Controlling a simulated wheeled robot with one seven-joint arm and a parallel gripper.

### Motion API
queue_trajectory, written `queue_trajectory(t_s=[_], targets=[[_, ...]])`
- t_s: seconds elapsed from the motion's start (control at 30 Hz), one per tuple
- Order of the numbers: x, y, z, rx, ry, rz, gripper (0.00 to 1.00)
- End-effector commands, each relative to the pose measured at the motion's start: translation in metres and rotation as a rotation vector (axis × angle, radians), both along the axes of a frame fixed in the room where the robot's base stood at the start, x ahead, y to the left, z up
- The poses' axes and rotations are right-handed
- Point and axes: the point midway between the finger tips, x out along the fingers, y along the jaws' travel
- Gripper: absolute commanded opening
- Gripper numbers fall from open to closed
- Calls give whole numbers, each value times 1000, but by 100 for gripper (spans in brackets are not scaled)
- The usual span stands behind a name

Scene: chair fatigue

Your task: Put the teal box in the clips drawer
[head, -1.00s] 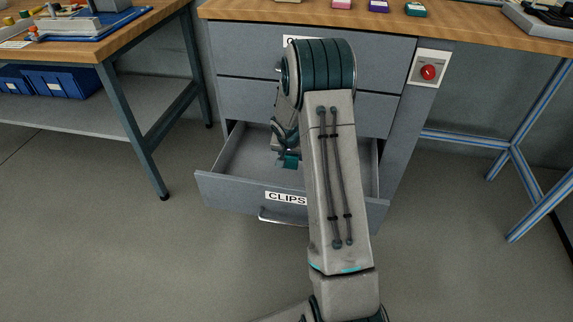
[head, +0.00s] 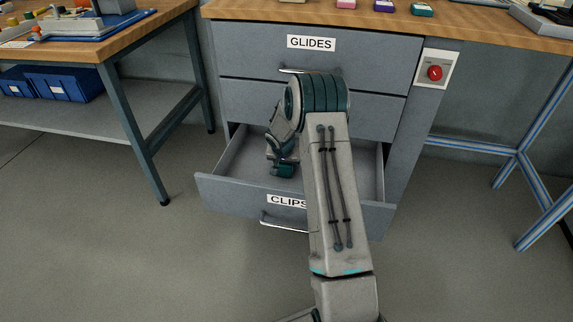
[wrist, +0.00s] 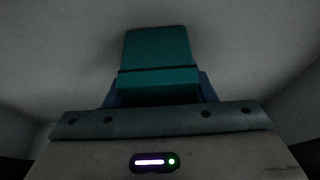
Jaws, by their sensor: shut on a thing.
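The clips drawer (head: 225,188) is pulled open at the bottom of the grey cabinet, with its CLIPS label on the front. My gripper (head: 283,170) is low inside the drawer opening, shut on the teal box. The teal box shows in the wrist view (wrist: 157,52), held beyond the gripper body with a pale grey surface behind it. In the head view my arm hides part of the drawer. Whether the box touches the drawer floor I cannot tell.
The GLIDES drawer (head: 350,55) and the drawer below it are shut. Several small coloured boxes stand on the worktop (head: 465,29) above. A red button (head: 435,72) is on the cabinet's right side. A workbench (head: 120,48) stands at the left, with blue bins (head: 62,86) on its shelf.

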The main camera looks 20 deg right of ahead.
Motion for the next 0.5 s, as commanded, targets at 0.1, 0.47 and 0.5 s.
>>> queue_trajectory(t_s=[0.1, 0.47, 0.5], targets=[[0, 0, -4, 0, 0, 1, 23], [0, 0, -2, 0, 0, 0, 72], [0, 0, -2, 0, 0, 0, 72]])
